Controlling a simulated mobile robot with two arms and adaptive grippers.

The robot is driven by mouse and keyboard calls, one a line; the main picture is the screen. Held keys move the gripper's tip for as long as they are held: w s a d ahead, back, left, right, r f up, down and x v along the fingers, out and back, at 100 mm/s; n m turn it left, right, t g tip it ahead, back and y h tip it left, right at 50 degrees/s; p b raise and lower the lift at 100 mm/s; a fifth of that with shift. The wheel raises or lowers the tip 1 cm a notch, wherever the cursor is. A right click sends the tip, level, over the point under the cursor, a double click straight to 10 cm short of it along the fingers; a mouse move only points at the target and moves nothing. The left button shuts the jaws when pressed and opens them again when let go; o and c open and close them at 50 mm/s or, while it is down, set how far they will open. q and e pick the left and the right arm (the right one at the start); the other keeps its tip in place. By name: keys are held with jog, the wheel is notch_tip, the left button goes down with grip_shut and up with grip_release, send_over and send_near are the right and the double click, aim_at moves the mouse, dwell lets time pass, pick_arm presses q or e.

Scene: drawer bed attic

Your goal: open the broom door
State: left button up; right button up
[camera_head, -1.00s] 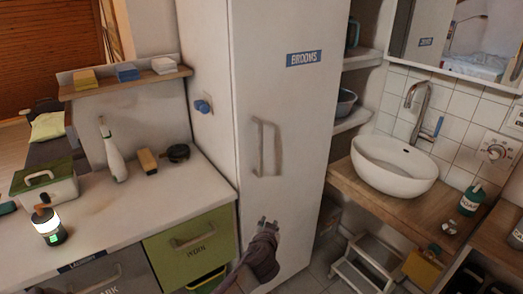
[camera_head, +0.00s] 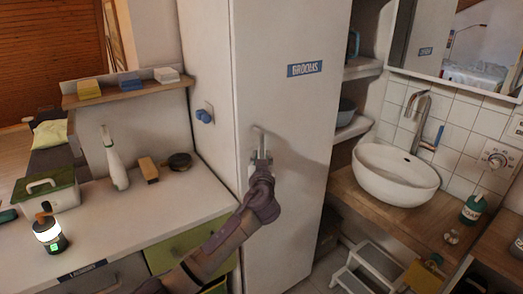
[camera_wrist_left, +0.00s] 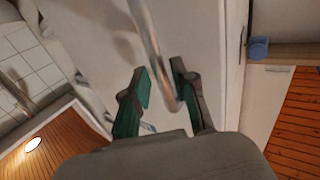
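The broom door (camera_head: 290,110) is a tall white cabinet front with a blue "BROOMS" label, and it looks shut. Its upright bar handle (camera_head: 262,137) is on the left part of the door. My left gripper (camera_head: 260,163) is at the lower part of this handle and hides some of it. In the left wrist view, the handle (camera_wrist_left: 152,45) comes down between the two green-padded fingers of my left gripper (camera_wrist_left: 162,90). The fingers are apart, with a gap visible beside the bar. My right gripper is in neither view.
A sink (camera_head: 395,173) and a step stool (camera_head: 370,270) are at right.

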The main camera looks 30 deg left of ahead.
aim_at(262, 154)
pick_arm(q)
jog(key=shift+x, duration=1.5)
jog(key=shift+c, duration=0.2)
grip_shut()
